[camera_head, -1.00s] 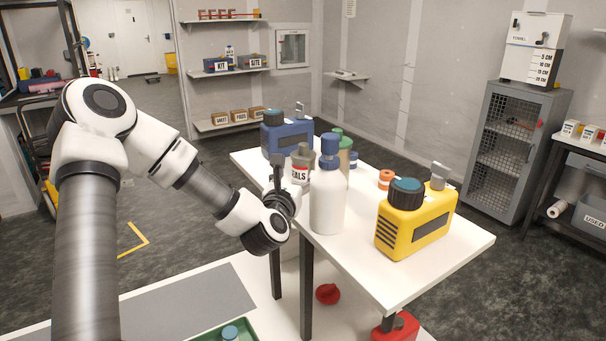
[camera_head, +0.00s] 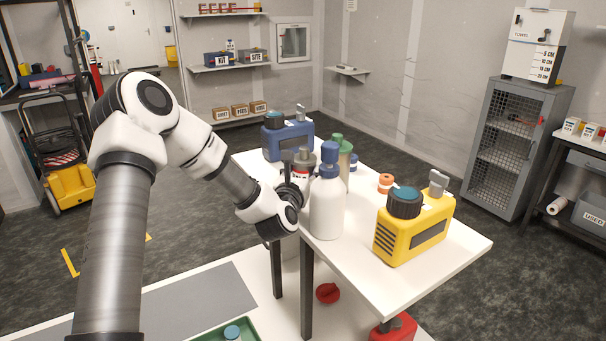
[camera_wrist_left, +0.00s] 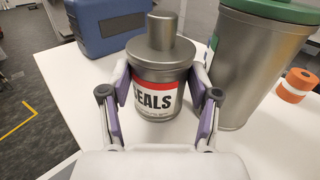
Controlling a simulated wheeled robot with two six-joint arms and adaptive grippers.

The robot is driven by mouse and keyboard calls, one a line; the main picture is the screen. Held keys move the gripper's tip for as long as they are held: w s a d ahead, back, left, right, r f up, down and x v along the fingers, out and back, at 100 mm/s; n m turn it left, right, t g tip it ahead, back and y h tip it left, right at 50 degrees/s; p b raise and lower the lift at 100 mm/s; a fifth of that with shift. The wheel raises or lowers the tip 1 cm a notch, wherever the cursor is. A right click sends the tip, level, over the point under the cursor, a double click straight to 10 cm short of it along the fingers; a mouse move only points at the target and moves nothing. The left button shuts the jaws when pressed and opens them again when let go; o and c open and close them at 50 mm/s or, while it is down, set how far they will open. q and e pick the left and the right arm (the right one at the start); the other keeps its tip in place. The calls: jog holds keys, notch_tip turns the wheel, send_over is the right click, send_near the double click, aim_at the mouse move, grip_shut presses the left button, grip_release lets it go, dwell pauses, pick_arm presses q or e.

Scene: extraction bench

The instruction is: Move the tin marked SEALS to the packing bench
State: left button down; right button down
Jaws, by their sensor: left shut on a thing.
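The tin marked SEALS (camera_wrist_left: 158,102) is a grey metal tin with a knobbed lid and a white and red label. It stands upright on the white-topped table (camera_head: 350,268). In the head view the tin (camera_head: 303,162) is partly hidden by my left gripper and a white bottle. My left gripper (camera_wrist_left: 158,92) is shut on the tin, with one purple-padded finger on each side of its body. In the head view my left gripper (camera_head: 290,188) is at the table's left edge. My right gripper is not in view. I cannot tell which surface is the packing bench.
Close to the tin stand a white bottle with a blue cap (camera_head: 327,205), a green-lidded grey canister (camera_wrist_left: 255,65) and a blue can (camera_head: 287,140). A yellow can (camera_head: 412,238) and an orange roll (camera_head: 385,183) are farther right. A grey mesh cabinet (camera_head: 515,150) stands at right.

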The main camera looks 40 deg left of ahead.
pick_arm(q)
jog(key=shift+r, duration=0.45)
notch_tip(320, 180, up, 17)
jog(key=b, duration=0.2)
jog(key=shift+b, duration=0.4)
